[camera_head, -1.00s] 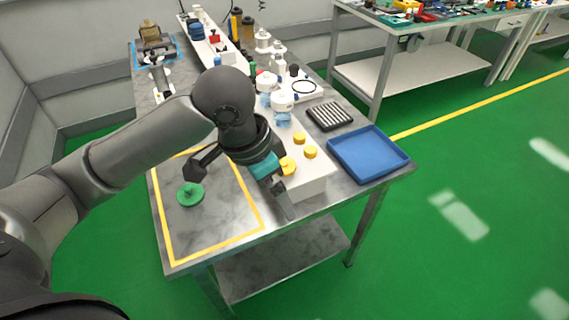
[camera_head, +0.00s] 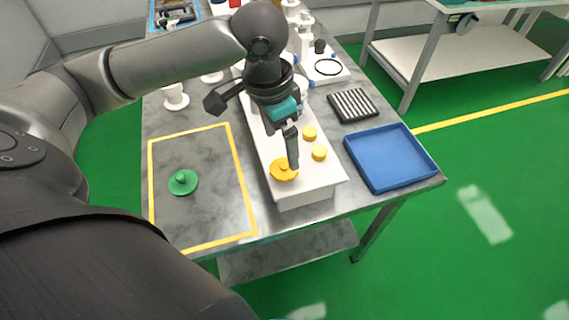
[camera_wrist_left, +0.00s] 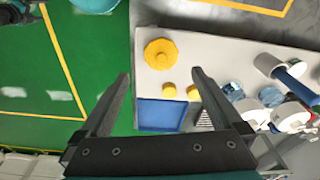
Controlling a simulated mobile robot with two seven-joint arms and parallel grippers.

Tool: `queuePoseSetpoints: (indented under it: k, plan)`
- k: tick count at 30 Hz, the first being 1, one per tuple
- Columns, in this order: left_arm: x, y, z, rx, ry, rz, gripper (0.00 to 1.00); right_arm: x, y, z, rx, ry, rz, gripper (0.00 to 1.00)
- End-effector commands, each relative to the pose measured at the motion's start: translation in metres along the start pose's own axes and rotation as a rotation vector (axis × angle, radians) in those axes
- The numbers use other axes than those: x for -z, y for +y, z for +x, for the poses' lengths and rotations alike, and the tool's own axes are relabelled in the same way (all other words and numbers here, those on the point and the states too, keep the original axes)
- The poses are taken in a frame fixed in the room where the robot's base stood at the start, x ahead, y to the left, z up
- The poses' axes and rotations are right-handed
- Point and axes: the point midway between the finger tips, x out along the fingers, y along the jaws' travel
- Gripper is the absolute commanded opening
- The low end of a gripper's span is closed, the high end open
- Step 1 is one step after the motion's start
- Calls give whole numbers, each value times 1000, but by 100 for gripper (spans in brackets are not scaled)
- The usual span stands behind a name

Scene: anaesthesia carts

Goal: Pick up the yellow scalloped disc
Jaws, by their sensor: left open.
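The yellow scalloped disc (camera_head: 284,172) has a small raised knob. It lies on the near end of the long white block (camera_head: 306,189). My left gripper (camera_head: 293,160) is open and points down, its finger overlapping the disc's far side in the head view. In the left wrist view the disc (camera_wrist_left: 160,54) shows whole, beyond the fingertips and between their lines, with nothing between the jaws (camera_wrist_left: 160,77). Whether a finger touches the disc I cannot tell. My right gripper is not in view.
Two small yellow knobs, one nearer (camera_head: 319,152) and one farther (camera_head: 310,133), stand beside the disc on the block. A blue tray (camera_head: 390,158) and a dark ribbed rack (camera_head: 353,105) lie to the right. A green knobbed disc (camera_head: 183,182) lies left inside a yellow outline. White fittings stand behind.

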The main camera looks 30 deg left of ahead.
Motion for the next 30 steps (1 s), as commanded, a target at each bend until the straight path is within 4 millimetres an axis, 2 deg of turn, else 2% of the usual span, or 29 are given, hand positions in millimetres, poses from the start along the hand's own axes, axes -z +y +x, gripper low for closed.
queuePoseSetpoints:
  k: [3,9,19,26,30]
  plan:
    - [0,0,14,-1,1,0,100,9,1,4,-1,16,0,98]
    - [-1,0,24,-1,0,0,100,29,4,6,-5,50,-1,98]
    - [-4,-2,68,-1,1,1,100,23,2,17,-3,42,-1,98]
    - [-4,-2,70,1,2,2,100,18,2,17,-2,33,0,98]
    - [-4,-2,70,1,2,2,86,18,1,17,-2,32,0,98]
